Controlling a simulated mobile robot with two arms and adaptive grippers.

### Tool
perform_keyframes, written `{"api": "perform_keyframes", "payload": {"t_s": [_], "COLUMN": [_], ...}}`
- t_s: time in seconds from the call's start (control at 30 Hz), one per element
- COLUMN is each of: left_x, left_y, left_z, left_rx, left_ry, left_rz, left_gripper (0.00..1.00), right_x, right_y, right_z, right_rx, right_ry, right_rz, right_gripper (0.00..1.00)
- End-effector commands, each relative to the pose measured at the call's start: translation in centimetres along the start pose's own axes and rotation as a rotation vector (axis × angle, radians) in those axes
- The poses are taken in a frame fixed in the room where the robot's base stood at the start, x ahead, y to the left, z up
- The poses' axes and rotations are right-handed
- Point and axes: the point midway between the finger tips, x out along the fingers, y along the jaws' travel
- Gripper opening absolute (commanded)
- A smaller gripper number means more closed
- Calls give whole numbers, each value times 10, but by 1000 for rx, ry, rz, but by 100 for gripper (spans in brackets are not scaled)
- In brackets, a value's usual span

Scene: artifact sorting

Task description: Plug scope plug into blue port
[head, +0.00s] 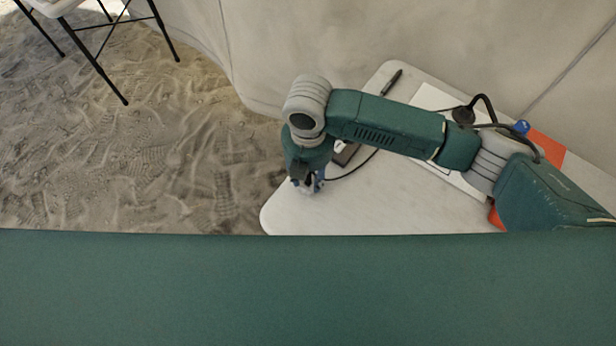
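My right gripper (308,187) points down near the left end of the white table, small and partly hidden by its own wrist. I cannot tell whether its fingers are open or shut, or whether they hold anything. A thin dark cable (352,171) curves over the table just right of the gripper and passes behind my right arm. A small dark box-like thing (345,154) lies beside it, partly covered by the arm. I cannot make out the scope plug or the blue port for certain. A small blue thing (521,127) shows beyond my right forearm. My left gripper is out of view.
The white table (385,208) is bare at its front left. A dark pen (391,82) lies at its back. A white panel (432,97), a black round thing (463,116) and an orange surface (547,146) lie around my forearm. A folding chair (90,40) stands far left on sand.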

Motion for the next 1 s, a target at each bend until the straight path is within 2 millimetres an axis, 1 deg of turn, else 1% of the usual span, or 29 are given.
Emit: {"api": "perform_keyframes", "payload": {"t_s": [0.03, 0.07, 0.1, 0.17, 0.53, 0.67, 0.77, 0.87, 0.97, 1.0], "left_x": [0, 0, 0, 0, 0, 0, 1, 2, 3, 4], "left_y": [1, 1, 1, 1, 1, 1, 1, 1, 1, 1], "left_z": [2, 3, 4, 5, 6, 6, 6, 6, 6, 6], "left_rx": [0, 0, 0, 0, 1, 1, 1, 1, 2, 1], "left_ry": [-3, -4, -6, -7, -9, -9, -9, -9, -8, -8], "left_rz": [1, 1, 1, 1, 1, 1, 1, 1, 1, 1], "left_gripper": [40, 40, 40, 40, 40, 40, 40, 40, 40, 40], "right_x": [0, 0, 0, 0, -1, -4, -12, -27, -48, -58], "right_y": [0, 0, 0, 0, 0, 1, 1, 1, 2, 2], "right_z": [0, 0, 0, 0, 0, 0, 0, 0, 0, 0], "right_rx": [0, 0, 0, 0, 0, 1, 2, 0, 0, -1], "right_ry": [0, 0, 0, 0, 0, 1, 0, -1, 0, -2], "right_rz": [0, 0, 0, 0, 0, 1, 2, 4, 6, 6], "right_gripper": [24, 18, 10, 0, 0, 0, 0, 0, 0, 0]}}
